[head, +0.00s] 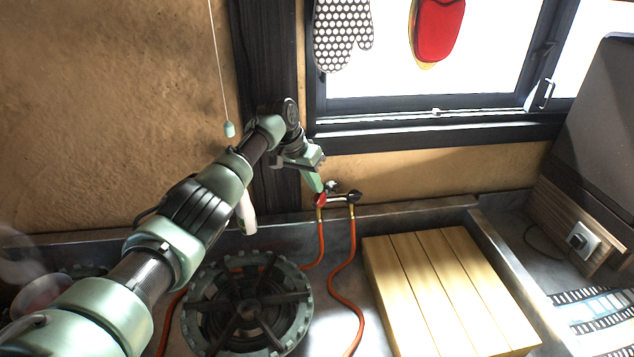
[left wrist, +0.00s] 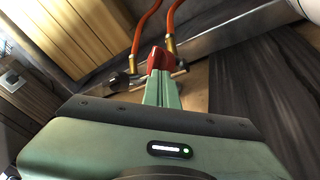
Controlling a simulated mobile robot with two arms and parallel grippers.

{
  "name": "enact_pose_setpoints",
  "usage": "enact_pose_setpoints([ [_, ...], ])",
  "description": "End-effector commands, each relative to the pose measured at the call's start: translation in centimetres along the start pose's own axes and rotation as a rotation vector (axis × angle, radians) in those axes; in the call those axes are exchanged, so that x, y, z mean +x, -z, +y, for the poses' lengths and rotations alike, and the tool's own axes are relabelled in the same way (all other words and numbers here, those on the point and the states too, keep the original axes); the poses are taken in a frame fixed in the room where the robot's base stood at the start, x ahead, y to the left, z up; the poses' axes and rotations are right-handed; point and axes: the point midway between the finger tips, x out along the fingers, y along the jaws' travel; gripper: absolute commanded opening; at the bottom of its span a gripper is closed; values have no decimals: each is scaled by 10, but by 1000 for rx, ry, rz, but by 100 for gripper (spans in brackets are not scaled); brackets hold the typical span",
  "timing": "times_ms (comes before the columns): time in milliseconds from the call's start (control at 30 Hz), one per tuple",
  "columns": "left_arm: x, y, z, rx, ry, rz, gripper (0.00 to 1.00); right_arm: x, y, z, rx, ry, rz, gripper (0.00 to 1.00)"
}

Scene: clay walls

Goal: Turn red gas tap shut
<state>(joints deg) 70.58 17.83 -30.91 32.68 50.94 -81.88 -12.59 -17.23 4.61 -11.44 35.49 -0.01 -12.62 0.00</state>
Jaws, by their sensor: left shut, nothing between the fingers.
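The red gas tap (head: 320,199) sits on a small metal pipe at the back wall, above the left of two orange hoses. In the left wrist view the red tap (left wrist: 157,59) is right at my fingertips. My left gripper (head: 318,186) is shut with nothing between its fingers; its green fingers (left wrist: 160,88) touch or nearly touch the tap, and I cannot tell which. They hide part of the tap and pipe. A black tap (head: 354,196) is on the right end of the same pipe; it also shows in the left wrist view (left wrist: 118,82). My right gripper is out of view.
A round gas burner (head: 297,312) stands at the front, partly behind my left arm. A slatted wooden board (head: 440,290) lies to the right. Orange hoses (head: 334,285) run down between them. A pull cord (head: 229,129) hangs left of my wrist. A wall socket (head: 584,238) is far right.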

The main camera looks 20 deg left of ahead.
Motion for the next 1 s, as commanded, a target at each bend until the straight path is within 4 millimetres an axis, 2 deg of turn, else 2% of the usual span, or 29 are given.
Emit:
enact_pose_setpoints([
  [1000, 13, 15, 24, 4, 1, -2, 0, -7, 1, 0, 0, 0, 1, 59],
])
